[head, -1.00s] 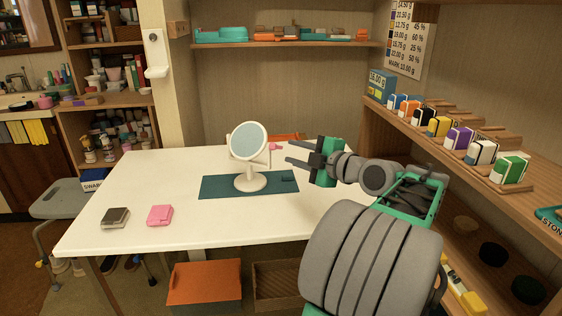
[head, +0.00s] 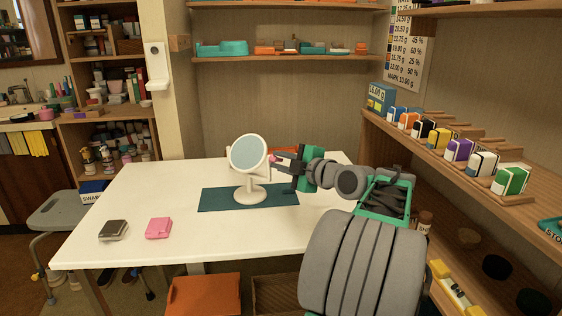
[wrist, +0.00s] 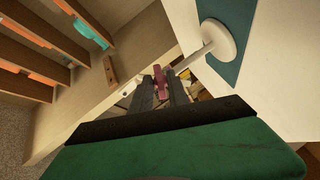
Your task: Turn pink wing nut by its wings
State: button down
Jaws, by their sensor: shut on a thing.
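The pink wing nut (wrist: 159,78) sits at the side pivot of the white round mirror (head: 248,155). In the wrist view it shows between the two dark fingertips of my gripper (wrist: 163,88), which is shut on it. In the head view my gripper (head: 277,161) reaches in from the right to the mirror's right side, and only a bit of pink shows at the fingertips. The mirror stands upright on its round foot on a dark teal mat (head: 220,200). The mirror's white stem and foot (wrist: 217,40) also show in the wrist view.
A black box (head: 114,230) and a pink box (head: 158,228) lie on the white table (head: 150,195) at the front left. Shelves with small boxes (head: 458,150) stand close on the right. The front middle of the table is clear.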

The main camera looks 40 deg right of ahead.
jog(key=shift+r+p, duration=0.15)
jog(key=shift+p, duration=0.2)
jog(key=m+g+y+p, duration=0.1)
jog(key=m+p, duration=0.2)
jog(key=p, duration=0.3)
jog(key=m+g+y+p, duration=0.1)
jog(key=m+y+p, duration=0.1)
jog(key=p, duration=0.4)
jog(key=m+g+y+p, duration=0.1)
jog(key=m+p, duration=0.3)
jog(key=p, duration=0.2)
jog(key=shift+d+m+g+y+p, duration=0.25)
jog(key=shift+m+g+y+p, duration=0.05)
jog(key=shift+y+p, duration=0.1)
jog(key=c, duration=1.5)
grip_release()
